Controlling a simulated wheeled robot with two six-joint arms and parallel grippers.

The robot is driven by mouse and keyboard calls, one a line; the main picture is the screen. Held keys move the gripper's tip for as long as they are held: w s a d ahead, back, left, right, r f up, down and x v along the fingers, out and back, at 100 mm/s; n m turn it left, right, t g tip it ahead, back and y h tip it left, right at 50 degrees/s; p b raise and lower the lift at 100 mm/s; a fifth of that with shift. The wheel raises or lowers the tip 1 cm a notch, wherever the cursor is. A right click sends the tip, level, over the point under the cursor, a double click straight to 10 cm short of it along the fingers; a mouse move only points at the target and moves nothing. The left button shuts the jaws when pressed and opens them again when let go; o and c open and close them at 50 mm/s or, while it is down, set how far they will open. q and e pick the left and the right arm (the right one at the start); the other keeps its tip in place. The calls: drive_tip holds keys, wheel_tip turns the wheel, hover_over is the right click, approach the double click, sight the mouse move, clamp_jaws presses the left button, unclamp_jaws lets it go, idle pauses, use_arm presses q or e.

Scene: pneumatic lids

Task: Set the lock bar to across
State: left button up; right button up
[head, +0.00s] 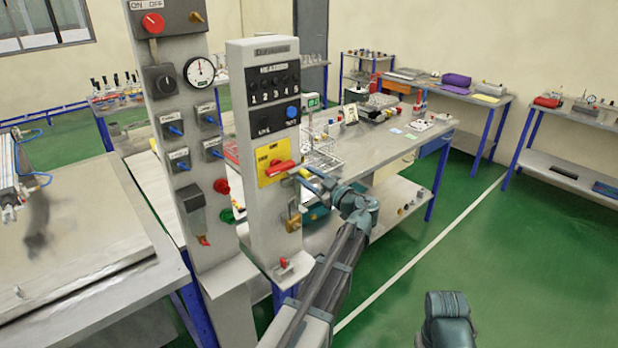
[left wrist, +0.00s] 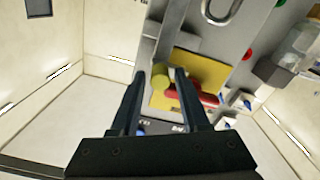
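A yellow plate (head: 265,156) is on the front of the grey switch post, with a red handle (head: 281,168) on it. A short brass-yellow piece, which looks like the lock bar (left wrist: 162,77), stands out from the plate in the left wrist view, beside the red handle (left wrist: 207,97). My left gripper (head: 300,176) is at the right side of the plate. In the left wrist view its two fingers (left wrist: 160,75) are apart, one on each side of the brass piece, with small gaps visible. The bar's direction is hard to tell. My right gripper is out of view.
A brass padlock (head: 293,222) hangs below the plate; its shackle (left wrist: 222,10) shows in the left wrist view. A second grey post (head: 180,120) with knobs and a gauge stands close left. A workbench (head: 385,150) stands behind.

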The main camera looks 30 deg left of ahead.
use_arm(q)
clamp_jaws()
drive_tip(key=shift+s, duration=0.1)
idle(1.1)
